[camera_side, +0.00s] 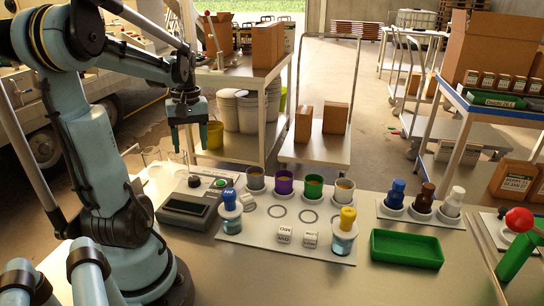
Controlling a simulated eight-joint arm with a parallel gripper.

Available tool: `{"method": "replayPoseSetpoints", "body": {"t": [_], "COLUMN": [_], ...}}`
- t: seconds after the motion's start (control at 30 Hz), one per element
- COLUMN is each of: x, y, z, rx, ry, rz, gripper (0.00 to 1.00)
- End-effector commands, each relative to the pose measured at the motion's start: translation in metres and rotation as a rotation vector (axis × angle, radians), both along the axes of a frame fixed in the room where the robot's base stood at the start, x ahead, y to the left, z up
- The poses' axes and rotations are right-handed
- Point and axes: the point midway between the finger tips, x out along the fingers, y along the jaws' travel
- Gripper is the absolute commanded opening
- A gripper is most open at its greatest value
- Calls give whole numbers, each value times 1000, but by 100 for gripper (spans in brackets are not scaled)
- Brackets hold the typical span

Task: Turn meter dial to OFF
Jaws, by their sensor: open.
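The meter (188,210) is a grey box with a dark display, on the steel table at the centre left. A round black dial (194,182) sits at its back edge, left of a green button (220,183). The dial's pointer and the OFF mark are too small to read. My gripper (191,150) points down above and behind the dial, apart from it. Its jaws are open and empty.
Right of the meter, a white board (262,238) holds several coloured cups, two blue-liquid bottles and labelled white blocks. A blue-capped bottle (230,208) stands close to the meter. A green tray (407,262) lies farther right. Clear glassware stands left of the meter.

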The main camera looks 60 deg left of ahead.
Motion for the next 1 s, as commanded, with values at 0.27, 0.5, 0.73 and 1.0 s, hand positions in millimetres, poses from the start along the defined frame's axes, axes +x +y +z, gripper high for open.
{"method": "replayPoseSetpoints", "body": {"t": [0.27, 0.5, 0.73, 1.0], "x": [1, 1, 9, 68], "y": [0, 0, -8, -90], "z": [20, 22, 22, 19], "rx": [0, 0, 13, 146], "ry": [0, 0, -13, -156], "rz": [0, 0, -48, -495], "gripper": [60, 60, 60, 60]}}
